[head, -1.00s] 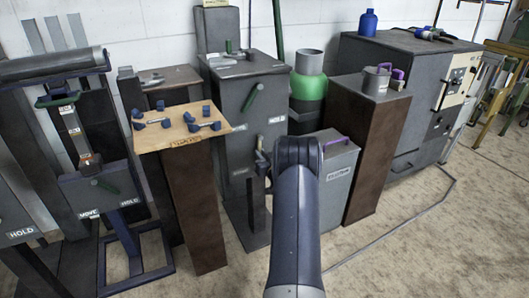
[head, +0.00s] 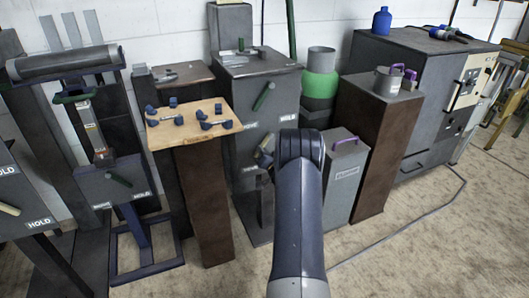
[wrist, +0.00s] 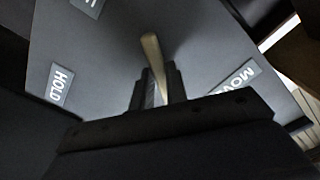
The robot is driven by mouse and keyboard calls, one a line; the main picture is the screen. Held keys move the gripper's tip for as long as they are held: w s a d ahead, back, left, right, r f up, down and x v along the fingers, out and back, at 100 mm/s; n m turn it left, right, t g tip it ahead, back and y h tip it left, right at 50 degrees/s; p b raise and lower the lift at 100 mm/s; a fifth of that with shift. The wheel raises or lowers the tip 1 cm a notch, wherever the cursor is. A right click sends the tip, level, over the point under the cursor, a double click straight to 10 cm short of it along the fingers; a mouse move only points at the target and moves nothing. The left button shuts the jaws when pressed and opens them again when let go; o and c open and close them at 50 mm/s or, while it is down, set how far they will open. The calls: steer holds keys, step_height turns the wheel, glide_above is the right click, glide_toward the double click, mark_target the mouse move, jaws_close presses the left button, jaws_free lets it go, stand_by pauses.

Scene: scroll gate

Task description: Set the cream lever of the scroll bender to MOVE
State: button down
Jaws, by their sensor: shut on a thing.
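In the wrist view, a cream lever (wrist: 151,47) stands out from a dark grey panel (wrist: 205,45). My gripper (wrist: 155,88) is shut on it, with one dark finger on each side. The lever lies between a HOLD label (wrist: 59,83) on the left and a MOVE label (wrist: 233,80) on the right, and points at neither.
A green lever (head: 264,97) sits higher on the central cabinet. A wooden board with blue-ended parts (head: 188,137) stands to its left. A grey box with a purple handle (head: 342,180) and a brown pedestal (head: 372,140) stand close on the right.

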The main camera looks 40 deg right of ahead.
stand_by(0.3)
steer(key=c, duration=1.4)
jaws_free()
steer(key=p+v, duration=0.2)
steer(key=v, duration=0.8)
steer(key=shift+s, duration=0.4)
steer(key=b+x, duration=0.2)
steer(key=x, duration=0.8)
steer(key=shift+w, duration=0.4)
